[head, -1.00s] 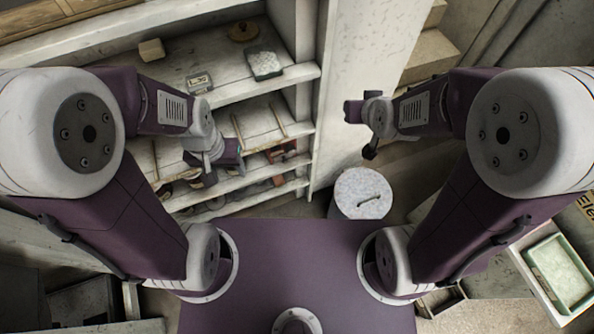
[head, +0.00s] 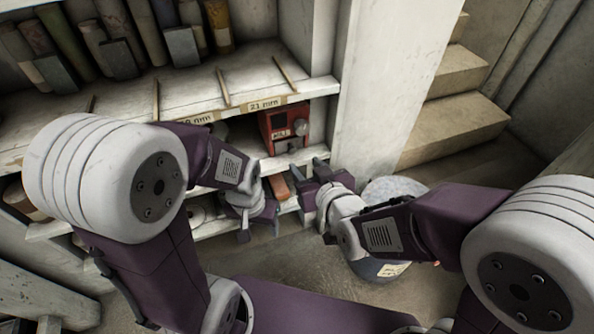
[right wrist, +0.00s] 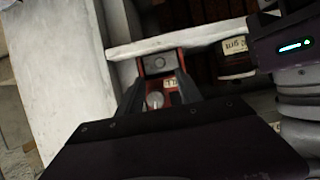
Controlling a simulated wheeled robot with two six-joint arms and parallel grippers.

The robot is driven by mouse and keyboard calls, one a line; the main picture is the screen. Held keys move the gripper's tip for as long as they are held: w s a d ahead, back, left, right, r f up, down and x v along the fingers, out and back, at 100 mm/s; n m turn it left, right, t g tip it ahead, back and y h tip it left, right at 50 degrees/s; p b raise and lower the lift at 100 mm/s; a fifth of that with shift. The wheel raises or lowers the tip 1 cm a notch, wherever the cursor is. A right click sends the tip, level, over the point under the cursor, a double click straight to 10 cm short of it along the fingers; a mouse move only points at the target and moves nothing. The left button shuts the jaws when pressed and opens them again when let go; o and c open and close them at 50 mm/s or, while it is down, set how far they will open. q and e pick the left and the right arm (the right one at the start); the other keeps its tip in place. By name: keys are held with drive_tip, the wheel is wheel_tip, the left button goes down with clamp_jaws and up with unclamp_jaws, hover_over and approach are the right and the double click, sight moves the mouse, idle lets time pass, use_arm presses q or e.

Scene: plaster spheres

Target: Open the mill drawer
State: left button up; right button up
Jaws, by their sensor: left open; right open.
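The mill (head: 284,122) is a small red box with a light label and a round grey knob. It stands in the shelf bay under the "21 mm" tag, at the bay's right end. In the right wrist view the mill (right wrist: 163,86) shows ahead between the fingers; its drawer I cannot clearly make out. My right gripper (head: 308,172) is open and empty, in front of and a little below the mill, apart from it. My left gripper (head: 264,208) is open and empty, left of and lower than the right one, close to it.
A reddish-brown block (head: 279,188) lies on the lower shelf behind the grippers. A white post (head: 390,80) bounds the shelf at the right.

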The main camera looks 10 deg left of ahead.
sight(293, 151)
drive_tip(key=b+x, duration=0.4)
drive_tip(key=x, duration=0.4)
drive_tip(key=shift+f, duration=0.15)
drive_tip(key=shift+w+a, duration=0.25)
drive_tip(key=shift+w, duration=0.15)
clamp_jaws()
idle(0.8)
